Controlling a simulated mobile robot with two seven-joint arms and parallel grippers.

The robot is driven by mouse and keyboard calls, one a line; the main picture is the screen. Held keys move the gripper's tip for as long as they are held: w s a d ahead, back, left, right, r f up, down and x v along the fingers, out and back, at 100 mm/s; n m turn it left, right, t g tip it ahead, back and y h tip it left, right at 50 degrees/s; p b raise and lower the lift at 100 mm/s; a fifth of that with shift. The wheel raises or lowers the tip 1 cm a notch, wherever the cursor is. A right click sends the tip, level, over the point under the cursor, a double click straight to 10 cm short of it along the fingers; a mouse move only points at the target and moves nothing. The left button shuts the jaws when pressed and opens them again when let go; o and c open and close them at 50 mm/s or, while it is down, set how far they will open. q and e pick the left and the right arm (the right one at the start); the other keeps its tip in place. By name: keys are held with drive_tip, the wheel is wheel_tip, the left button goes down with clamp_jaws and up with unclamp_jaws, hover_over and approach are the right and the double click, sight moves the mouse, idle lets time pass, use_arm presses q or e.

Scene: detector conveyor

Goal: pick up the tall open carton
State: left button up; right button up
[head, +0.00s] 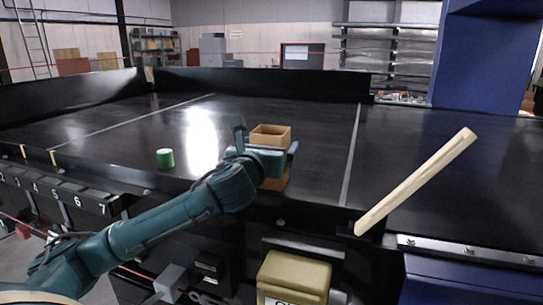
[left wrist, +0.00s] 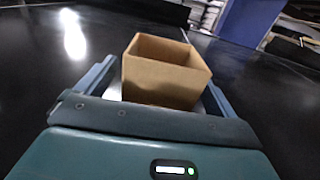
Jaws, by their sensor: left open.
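The tall open carton (head: 271,131) is a brown box with an open top, standing upright on the black conveyor belt. My left gripper (head: 265,151) is in front of it in the head view and hides its middle. In the left wrist view the carton (left wrist: 166,77) stands between the two open fingers of the left gripper (left wrist: 160,85), one finger on each side. I cannot tell whether either finger touches it. My right gripper is not in view.
A green cylinder (head: 165,158) stands on the belt left of the carton. A long pale wooden bar (head: 416,182) slants up at the right. A tan box (head: 294,275) sits below the front edge. A dark wall (head: 265,84) runs along the back. Much of the belt is clear.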

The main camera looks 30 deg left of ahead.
use_arm(q)
drive_tip(key=shift+w+a, duration=0.1)
drive_tip(key=shift+w, duration=0.15)
drive_tip(key=shift+s+r, duration=0.1)
drive_tip(key=shift+s, duration=0.15)
drive_tip(key=shift+c, duration=0.4)
drive_tip(key=shift+w, duration=0.1)
drive_tip(key=c, duration=1)
drive_tip(key=shift+r, duration=0.1)
